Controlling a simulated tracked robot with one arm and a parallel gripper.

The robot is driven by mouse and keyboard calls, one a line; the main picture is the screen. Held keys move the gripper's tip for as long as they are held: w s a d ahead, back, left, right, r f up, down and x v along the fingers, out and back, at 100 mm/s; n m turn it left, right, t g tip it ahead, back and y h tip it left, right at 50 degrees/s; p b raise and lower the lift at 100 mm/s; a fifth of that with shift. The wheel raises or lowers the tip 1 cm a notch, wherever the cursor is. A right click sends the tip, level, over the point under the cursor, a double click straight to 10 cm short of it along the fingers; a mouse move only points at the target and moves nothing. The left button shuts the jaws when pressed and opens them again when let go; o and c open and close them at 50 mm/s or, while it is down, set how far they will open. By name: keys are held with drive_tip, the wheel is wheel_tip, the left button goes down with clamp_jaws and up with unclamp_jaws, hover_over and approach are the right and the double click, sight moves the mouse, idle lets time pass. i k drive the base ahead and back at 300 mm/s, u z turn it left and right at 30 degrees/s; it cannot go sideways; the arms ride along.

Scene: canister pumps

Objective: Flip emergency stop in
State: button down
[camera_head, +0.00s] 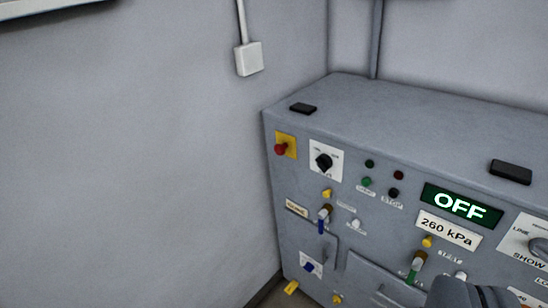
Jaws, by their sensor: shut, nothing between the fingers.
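The emergency stop is a red mushroom button (281,149) on a yellow plate (291,141). It sits at the upper left corner of the grey control cabinet's (345,190) front face. The button stands out from its plate. My gripper (470,291) shows only in part, as dark shapes at the bottom edge, right of centre. It is shut and empty, well to the lower right of the red button in the picture, and not touching it. The rest of it is cut off by the frame.
Right of the button are a black rotary switch (324,162) and small green and black buttons. A green display (461,205) reads OFF, above a 260 kPa label (449,230). Valve handles with blue (321,226) and green (413,271) grips stick out lower down. A bare wall (130,170) stands left.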

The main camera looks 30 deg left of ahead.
sight(279, 149)
drive_tip(key=z, duration=0.1)
drive_tip(key=i, duration=1)
drive_tip(key=u, duration=0.1)
